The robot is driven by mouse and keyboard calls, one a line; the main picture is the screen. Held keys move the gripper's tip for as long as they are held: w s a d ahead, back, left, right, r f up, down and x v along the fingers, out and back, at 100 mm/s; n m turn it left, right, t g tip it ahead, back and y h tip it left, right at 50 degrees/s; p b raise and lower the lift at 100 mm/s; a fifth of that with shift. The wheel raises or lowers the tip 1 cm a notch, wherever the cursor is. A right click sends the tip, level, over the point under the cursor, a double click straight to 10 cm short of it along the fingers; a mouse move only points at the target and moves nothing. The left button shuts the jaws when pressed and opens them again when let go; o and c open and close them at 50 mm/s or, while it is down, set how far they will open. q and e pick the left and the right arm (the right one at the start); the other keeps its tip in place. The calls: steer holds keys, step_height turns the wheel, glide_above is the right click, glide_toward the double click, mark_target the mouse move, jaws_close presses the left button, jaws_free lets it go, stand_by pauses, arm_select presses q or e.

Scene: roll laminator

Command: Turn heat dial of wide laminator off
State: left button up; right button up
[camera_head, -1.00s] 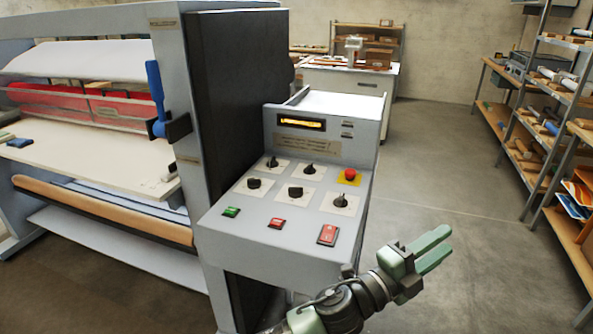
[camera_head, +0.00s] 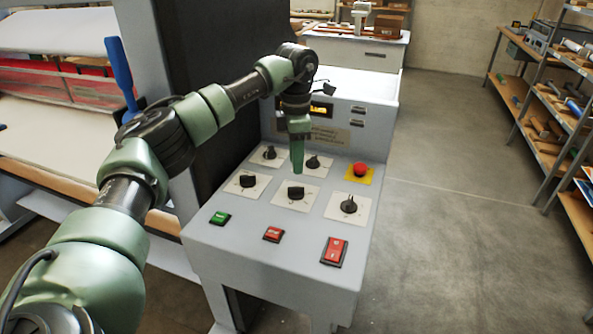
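The wide laminator (camera_head: 180,75) stands at the left, with its sloped grey control panel (camera_head: 215,254) in the middle. Several black dials sit on white plates: back left (camera_head: 269,153), back middle (camera_head: 313,162), front left (camera_head: 247,181), front middle (camera_head: 296,193) and front right (camera_head: 348,205). Their labels are too small to read, so I cannot tell which is the heat dial. My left gripper (camera_head: 297,170) points down above the panel, near the back middle and front middle dials. Its fingers overlap edge-on; contact is unclear. My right gripper is out of view.
A red emergency button (camera_head: 361,169) on a yellow plate is right of the dials. A green switch (camera_head: 220,218), a small red switch (camera_head: 273,234) and a larger red rocker (camera_head: 334,250) line the front. A blue lever (camera_head: 120,68) is at the left. Shelves (camera_head: 567,125) stand right.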

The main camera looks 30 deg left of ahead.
mark_target(296, 187)
arm_select(q)
steer(key=shift+s, duration=0.25)
steer(key=shift+s+d+f+p, duration=0.25)
steer(key=shift+s+f, duration=0.05)
steer(key=shift+f, duration=0.2)
steer(key=shift+s+d+f+p, duration=0.2)
steer(key=shift+s+f+p, duration=0.1)
steer(key=shift+f, duration=0.15)
steer(key=f, duration=0.3)
steer(key=f+p, duration=0.1)
steer(key=f, duration=0.1)
steer(key=shift+w+a, duration=0.2)
steer(key=shift+w, duration=0.15)
steer(key=shift+s+d, duration=0.1)
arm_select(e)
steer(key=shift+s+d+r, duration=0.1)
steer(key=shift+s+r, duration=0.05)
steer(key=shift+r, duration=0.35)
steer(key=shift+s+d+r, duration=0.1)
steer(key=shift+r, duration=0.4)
arm_select(q)
steer(key=shift+r, duration=0.1)
jaws_close()
